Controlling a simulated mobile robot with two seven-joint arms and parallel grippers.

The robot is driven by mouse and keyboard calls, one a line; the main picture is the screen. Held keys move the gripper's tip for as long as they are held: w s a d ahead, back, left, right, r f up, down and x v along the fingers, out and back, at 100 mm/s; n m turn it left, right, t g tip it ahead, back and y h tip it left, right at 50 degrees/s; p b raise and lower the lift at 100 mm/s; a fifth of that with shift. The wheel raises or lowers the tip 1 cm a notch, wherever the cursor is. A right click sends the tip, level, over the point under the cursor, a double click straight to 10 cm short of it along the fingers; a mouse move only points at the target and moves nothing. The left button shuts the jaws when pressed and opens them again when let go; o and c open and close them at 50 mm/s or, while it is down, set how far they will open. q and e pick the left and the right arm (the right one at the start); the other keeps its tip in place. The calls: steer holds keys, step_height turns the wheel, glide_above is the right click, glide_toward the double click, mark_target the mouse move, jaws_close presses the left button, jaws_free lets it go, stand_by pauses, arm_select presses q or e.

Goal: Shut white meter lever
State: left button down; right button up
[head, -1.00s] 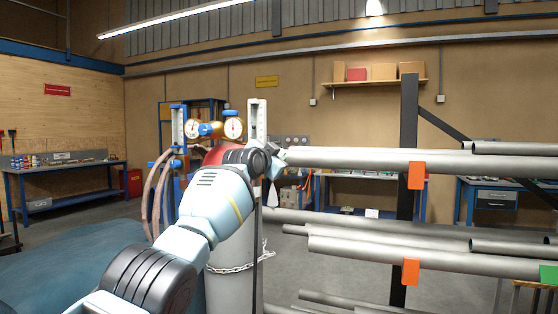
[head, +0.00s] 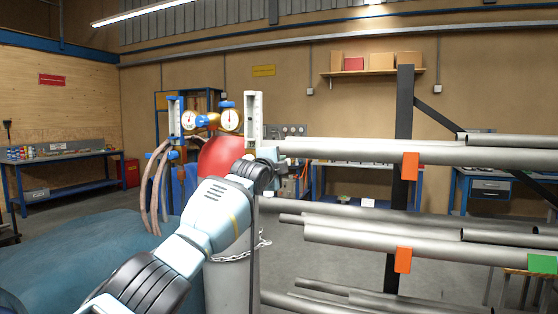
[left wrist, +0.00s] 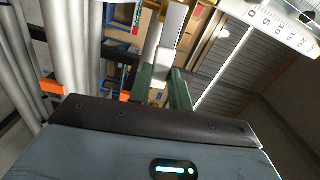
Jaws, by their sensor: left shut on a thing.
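The white meter (head: 253,117) stands upright to the right of two round gauges, above the cylinder; its scale also shows at the upper right of the left wrist view (left wrist: 272,25). My left gripper (head: 268,155) is just below and to the right of the meter in the head view. In the left wrist view its green fingers (left wrist: 166,84) are closed around the end of a white lever (left wrist: 172,32), which extends upward from between them. The lever's joint with the meter is hidden. My right gripper is not in view.
A second white meter (head: 175,118) stands left of the round gauges (head: 230,119). A red rounded top (head: 222,152) and a chained grey cylinder (head: 228,280) are below. A rack of grey pipes (head: 400,152) with orange tags stands close on the right. Hoses (head: 153,195) hang at left.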

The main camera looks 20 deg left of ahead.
arm_select(q)
steer(key=shift+f+m, duration=0.3)
steer(key=shift+m, duration=0.3)
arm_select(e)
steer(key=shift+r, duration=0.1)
arm_select(q)
steer(key=shift+f, duration=0.1)
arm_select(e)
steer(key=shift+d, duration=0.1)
arm_select(q)
steer(key=c, duration=1.3)
jaws_free()
steer(key=shift+s, duration=0.1)
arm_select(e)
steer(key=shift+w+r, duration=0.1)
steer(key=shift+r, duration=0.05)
